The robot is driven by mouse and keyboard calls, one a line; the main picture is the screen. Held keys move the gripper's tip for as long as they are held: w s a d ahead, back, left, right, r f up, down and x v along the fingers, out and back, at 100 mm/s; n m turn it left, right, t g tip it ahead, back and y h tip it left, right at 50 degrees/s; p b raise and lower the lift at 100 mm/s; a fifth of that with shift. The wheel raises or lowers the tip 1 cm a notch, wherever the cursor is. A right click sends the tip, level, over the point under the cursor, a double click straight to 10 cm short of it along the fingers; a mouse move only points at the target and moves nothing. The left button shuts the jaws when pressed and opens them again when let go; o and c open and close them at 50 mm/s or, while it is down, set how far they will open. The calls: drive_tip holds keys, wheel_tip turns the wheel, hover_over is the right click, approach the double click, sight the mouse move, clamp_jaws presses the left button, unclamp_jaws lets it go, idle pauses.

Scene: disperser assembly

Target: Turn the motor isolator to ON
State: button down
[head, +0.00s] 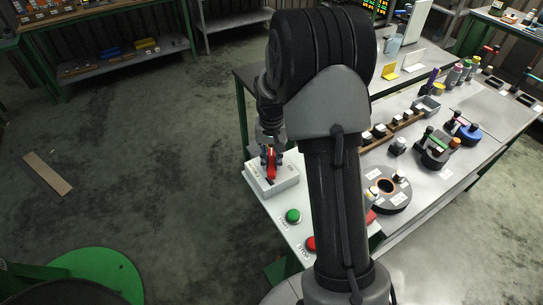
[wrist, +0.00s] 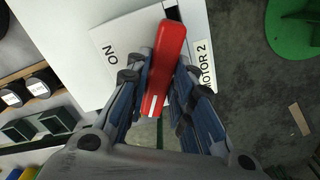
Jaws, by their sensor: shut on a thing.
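The motor isolator is a pale box (head: 287,184) at the near left end of the table in the head view. Its red handle (head: 271,166) stands on top. In the wrist view, the red handle (wrist: 168,52) lies slightly tilted from upright, with a white mark near its lower end. An ON label (wrist: 110,58) is on the box left of the handle, and a MOTOR 2 label (wrist: 203,62) is on the right. My gripper (wrist: 160,82) is shut on the handle, one blue-grey finger along each side. The fingers hide part of the handle's sides and the box below.
A green button (head: 293,216) and a red button (head: 311,244) are on the table in front of the isolator. A round dark fixture (head: 388,190) and several small parts stand farther right. My arm hides the table's middle. Open floor lies left.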

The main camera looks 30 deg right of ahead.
sight(271, 161)
drive_tip(key=m+p, duration=0.1)
drive_tip(key=m, duration=0.5)
drive_tip(key=shift+r+p, duration=0.1)
drive_tip(key=shift+p, duration=0.2)
drive_tip(key=m+p, duration=0.1)
drive_tip(key=m, duration=0.4)
drive_tip(key=shift+m, duration=0.3)
drive_tip(key=c, duration=1.4)
unclamp_jaws()
wheel_tip(271, 161, up, 12)
